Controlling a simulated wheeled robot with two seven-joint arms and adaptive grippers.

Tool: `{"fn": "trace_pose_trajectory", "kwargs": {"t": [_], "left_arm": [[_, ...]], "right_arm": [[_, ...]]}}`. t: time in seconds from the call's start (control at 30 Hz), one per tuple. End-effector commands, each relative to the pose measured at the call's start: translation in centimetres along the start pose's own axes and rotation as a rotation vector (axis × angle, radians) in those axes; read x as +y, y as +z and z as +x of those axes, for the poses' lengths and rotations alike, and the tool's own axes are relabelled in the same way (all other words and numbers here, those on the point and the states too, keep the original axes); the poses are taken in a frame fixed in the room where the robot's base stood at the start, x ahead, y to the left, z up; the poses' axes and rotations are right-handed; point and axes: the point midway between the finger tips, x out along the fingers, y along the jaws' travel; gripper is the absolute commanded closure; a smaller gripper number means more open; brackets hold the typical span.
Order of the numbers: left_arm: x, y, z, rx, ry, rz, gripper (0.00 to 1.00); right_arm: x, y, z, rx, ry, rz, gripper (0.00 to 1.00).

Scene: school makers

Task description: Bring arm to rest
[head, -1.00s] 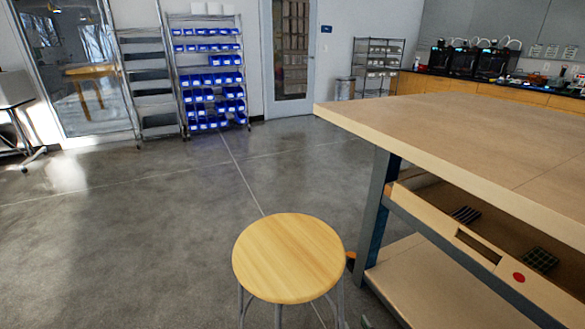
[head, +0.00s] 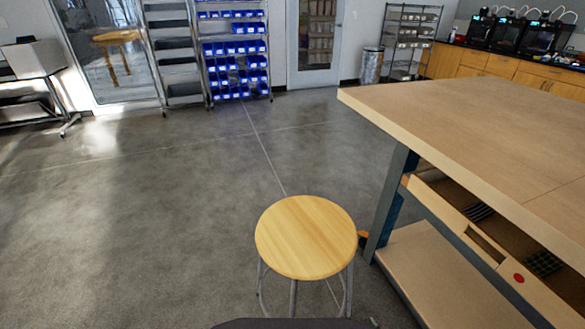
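Neither of my grippers shows in the head view, so I cannot see whether they are open or shut. A dark rounded shape, cut off by the frame, shows at the bottom edge in front of the stool; I cannot tell what it is. The task names no object other than my arm.
A round wooden stool (head: 306,237) stands close in front. A workbench (head: 480,135) fills the right, with a drawer (head: 488,243) pulled open below its top. Shelves with blue bins (head: 234,48) stand at the back. The grey floor (head: 150,220) at left is clear.

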Motion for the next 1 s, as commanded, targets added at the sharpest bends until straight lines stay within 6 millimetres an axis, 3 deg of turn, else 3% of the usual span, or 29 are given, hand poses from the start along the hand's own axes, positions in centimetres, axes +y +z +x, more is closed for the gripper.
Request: {"fn": "trace_pose_trajectory", "kwargs": {"t": [0.57,1.0], "left_arm": [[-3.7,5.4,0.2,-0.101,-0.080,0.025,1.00],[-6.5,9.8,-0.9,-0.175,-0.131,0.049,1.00]], "right_arm": [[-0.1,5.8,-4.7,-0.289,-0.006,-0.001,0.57],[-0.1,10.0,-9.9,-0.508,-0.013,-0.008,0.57]]}}
